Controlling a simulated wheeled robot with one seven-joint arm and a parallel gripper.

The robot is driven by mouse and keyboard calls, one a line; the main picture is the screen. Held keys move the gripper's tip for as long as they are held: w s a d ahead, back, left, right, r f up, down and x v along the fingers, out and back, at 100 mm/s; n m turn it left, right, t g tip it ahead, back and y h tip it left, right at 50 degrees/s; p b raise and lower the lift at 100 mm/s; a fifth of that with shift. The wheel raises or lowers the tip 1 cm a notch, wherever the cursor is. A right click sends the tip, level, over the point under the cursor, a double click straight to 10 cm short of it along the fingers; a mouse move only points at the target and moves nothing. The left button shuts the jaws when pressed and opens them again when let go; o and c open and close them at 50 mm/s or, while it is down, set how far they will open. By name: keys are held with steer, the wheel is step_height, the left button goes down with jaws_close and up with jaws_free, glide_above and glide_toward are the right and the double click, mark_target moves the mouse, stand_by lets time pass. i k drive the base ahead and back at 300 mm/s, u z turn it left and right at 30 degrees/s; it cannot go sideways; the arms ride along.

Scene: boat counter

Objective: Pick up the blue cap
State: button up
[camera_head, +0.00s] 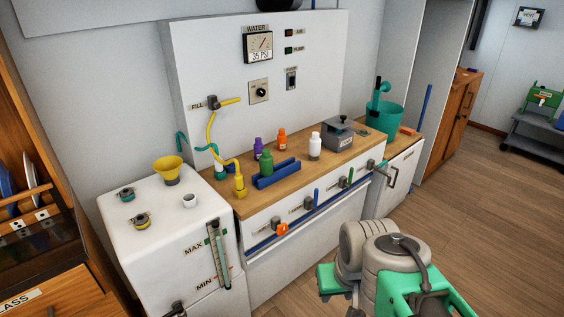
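I cannot make out a clearly blue cap. On the wooden counter (330,167) stand a purple bottle (258,147), a green bottle (266,162), an orange bottle (282,139) and a white bottle (315,147). A blue rack (277,174) lies beside them, with a yellow bottle (239,185) to its left. Two small round teal-and-dark fittings, one (126,194) behind the other (141,220), sit on the white tank's top. My grey and green arm parts show at the bottom right, apart from the counter. No gripper fingers can be made out.
A grey scale (338,136) and a teal bucket (381,117) stand at the counter's right. Valves (309,203) stick out from its front. Wooden floor (485,190) is clear at right.

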mark_target(230, 168)
steer(key=z, duration=0.95)
steer(key=i, duration=2.75)
steer(key=u, duration=3.8)
steer(key=i, duration=0.5)
steer(key=z, duration=0.05)
